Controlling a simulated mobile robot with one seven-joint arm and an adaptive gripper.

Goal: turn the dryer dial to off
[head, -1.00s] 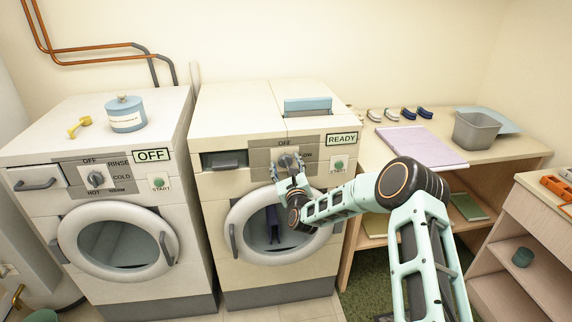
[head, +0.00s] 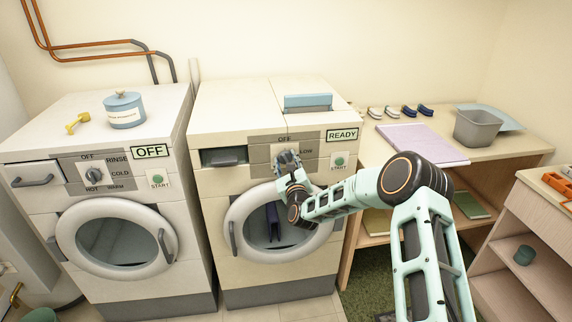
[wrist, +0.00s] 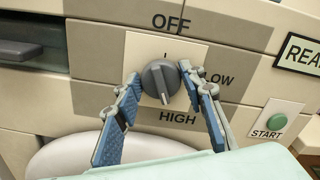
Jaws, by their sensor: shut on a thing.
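The dryer (head: 262,110) is the right-hand machine, with a READY display. Its grey round dial (wrist: 160,82) sits on a pale plate with OFF above, LOW at right and HIGH below. The raised ridge of the dial runs roughly up and down, its lower end towards HIGH. My gripper (wrist: 159,74) has one blue-padded finger on each side of the dial and is shut on it. In the head view my gripper (head: 289,162) covers most of the dial.
A green START button (wrist: 277,122) is right of the dial, under the READY display (head: 341,135). The round dryer door (head: 235,212) is below my gripper. The washer (head: 30,208) stands left, its display reading OFF. A table (head: 520,150) stands right.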

